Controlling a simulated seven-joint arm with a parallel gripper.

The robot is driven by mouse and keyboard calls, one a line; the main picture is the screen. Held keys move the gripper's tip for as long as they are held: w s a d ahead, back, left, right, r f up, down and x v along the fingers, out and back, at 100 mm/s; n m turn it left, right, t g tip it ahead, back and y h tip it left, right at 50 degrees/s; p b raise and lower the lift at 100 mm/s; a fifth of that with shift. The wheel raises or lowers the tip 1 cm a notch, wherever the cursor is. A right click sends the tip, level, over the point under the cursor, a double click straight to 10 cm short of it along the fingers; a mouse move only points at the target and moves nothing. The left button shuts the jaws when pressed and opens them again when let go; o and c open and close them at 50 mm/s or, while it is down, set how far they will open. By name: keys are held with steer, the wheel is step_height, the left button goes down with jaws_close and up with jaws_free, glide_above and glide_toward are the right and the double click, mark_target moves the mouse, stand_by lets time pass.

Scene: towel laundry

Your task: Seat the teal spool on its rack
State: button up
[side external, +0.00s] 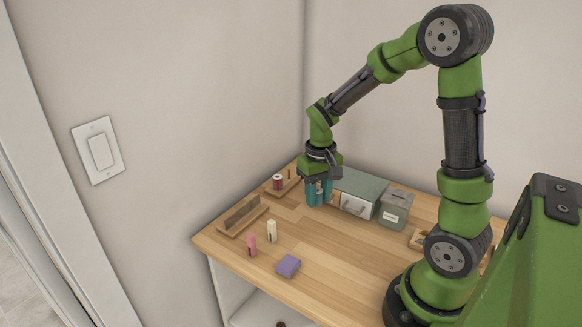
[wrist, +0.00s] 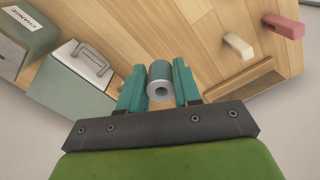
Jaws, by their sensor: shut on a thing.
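A small wooden rack (side external: 290,187) with an upright peg (side external: 290,173) stands just left of and behind my gripper. A red spool (side external: 277,182) with pale ends sits on its left part. I cannot tell the gripper's exact height above the table.
A grey-green drawer box (side external: 357,192) stands close right of my gripper, with a small labelled box (side external: 395,208) beside it. A slotted wooden holder (side external: 242,217), pink block (side external: 251,245), cream block (side external: 271,231) and purple block (side external: 288,265) are nearer the front. The table's middle is clear.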

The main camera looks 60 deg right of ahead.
mark_target(289, 180)
steer(key=w+d+m, duration=0.1)
steer(key=w+d, duration=0.3)
steer(key=w, duration=0.2)
steer(key=w+d+m, duration=0.2)
steer(key=w+d, duration=0.3)
steer(key=w, duration=0.1)
steer(key=w+d+r+m, duration=0.1)
steer(key=w+d, duration=0.3)
steer(key=w, duration=0.2)
steer(key=shift+d+m, duration=0.3)
steer(key=shift+d, duration=0.05)
steer(key=shift+s+a+f, duration=0.1)
steer(key=shift+f, duration=1.8)
steer(key=shift+f, duration=2.15)
steer(key=o, duration=1.6)
steer(key=shift+r, duration=3.5)
